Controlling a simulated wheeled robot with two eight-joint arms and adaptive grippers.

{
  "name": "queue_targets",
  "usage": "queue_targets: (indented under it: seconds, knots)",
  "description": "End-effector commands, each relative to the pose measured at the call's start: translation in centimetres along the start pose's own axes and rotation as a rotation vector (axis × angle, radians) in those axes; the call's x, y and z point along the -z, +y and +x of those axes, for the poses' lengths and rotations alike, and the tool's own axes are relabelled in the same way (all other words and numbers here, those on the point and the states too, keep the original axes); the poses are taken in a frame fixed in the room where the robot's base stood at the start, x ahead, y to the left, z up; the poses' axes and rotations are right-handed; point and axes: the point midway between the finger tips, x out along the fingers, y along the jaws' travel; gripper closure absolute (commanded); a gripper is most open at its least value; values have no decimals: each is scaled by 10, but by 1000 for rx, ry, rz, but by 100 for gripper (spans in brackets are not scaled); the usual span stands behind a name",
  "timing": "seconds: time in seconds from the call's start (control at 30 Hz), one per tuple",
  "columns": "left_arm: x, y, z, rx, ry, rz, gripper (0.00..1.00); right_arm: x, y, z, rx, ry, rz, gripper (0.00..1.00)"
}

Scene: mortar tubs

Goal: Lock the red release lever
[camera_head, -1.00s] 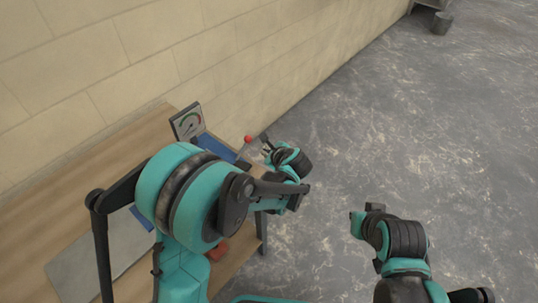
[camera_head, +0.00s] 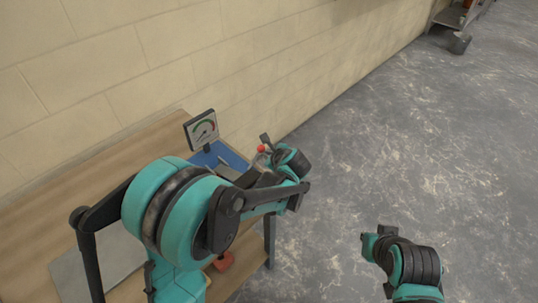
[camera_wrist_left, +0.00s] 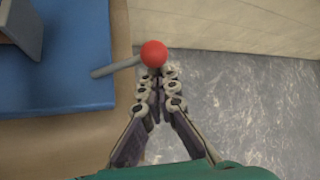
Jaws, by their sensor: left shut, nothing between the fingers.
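The red ball knob (camera_head: 261,148) of the release lever is at the right end of the blue base (camera_head: 231,157) on the table. In the left wrist view the knob (camera_wrist_left: 154,54) sits on a grey rod (camera_wrist_left: 103,71) that slants out over the blue base's right edge. My left gripper (camera_head: 265,143) is beside the knob. In the left wrist view its fingers (camera_wrist_left: 156,76) are shut with nothing between them, tips just below the knob; I cannot tell whether they touch it. My right arm's end (camera_head: 378,238) is over the floor at lower right; its fingers are unclear.
A gauge (camera_head: 201,128) with a dial stands at the back of the blue base. The block wall (camera_head: 200,60) runs behind the table (camera_head: 40,215). Floor to the right is open.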

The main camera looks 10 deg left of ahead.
Motion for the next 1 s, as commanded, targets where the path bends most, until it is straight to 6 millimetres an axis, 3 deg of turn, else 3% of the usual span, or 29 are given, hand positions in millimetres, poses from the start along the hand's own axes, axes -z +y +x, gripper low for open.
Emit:
queue_targets:
  seconds: [1.0]
  knots:
    - [-12, 3, -12, 0, -1, 0, 100, 6, 0, -9, 0, 0, 0, 100]
